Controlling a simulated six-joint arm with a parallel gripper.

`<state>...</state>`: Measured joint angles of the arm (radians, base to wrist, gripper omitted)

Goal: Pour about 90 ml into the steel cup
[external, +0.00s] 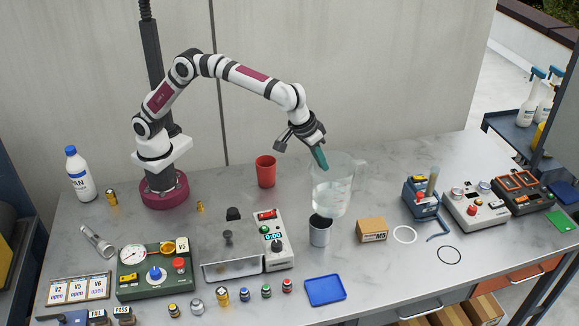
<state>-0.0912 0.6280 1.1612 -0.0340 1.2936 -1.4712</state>
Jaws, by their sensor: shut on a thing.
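My gripper (320,158) is at the top left edge of a clear jug (332,190), shut on it. The jug holds clear liquid and looks upright or nearly so, with its handle (361,170) to the right. The steel cup (320,235) stands upright on the table, just below and in front of the jug in the picture. The jug's lower edge meets the cup's dark mouth in view. I cannot tell whether the jug is raised or stands behind the cup. No stream of liquid is visible, and the liquid level in the cup cannot be made out.
A red cup (265,172) stands left of the jug. A cardboard box (371,230) is right of the steel cup. A device with a blue display (272,245) is to its left, and a blue tray (325,290) lies in front. The table behind the box is fairly clear.

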